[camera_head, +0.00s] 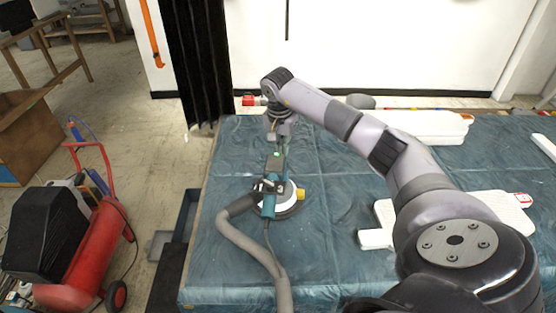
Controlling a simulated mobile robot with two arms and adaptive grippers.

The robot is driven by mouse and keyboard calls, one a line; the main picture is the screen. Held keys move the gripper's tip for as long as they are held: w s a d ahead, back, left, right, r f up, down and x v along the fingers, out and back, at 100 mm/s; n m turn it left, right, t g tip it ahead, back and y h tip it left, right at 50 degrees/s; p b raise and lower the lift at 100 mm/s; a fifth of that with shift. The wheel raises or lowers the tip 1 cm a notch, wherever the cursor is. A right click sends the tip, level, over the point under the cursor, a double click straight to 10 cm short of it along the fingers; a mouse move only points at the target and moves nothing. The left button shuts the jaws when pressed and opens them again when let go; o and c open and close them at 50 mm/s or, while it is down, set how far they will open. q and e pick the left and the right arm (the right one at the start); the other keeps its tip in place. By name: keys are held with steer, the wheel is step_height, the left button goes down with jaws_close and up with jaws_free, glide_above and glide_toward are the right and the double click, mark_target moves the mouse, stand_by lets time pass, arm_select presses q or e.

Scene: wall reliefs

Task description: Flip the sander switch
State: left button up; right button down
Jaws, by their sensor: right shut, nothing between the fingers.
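The sander (268,207) lies on the blue-covered table, with a round white and grey head, a teal body and a thick grey hose at its near end. A small green spot (277,154) shows near its far end. My right arm reaches over the table from the right. My right gripper (279,146) points down at the far end of the sander, shut and empty. I cannot tell whether its fingertips touch the sander. The switch itself is too small to make out. My left gripper is not in view.
The blue-covered table (330,235) is mostly clear around the sander. White relief pieces (485,205) lie at the right, partly behind my arm, and a white box (430,125) is at the back.

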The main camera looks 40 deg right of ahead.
steer(key=shift+f+b, duration=0.8)
steer(key=shift+f, duration=0.45)
stand_by(1.0)
steer(key=shift+s+r, duration=0.1)
steer(key=shift+r, duration=0.05)
steer(key=shift+r+p, duration=2.8)
steer(key=shift+r, duration=0.65)
steer(key=shift+f, duration=0.1)
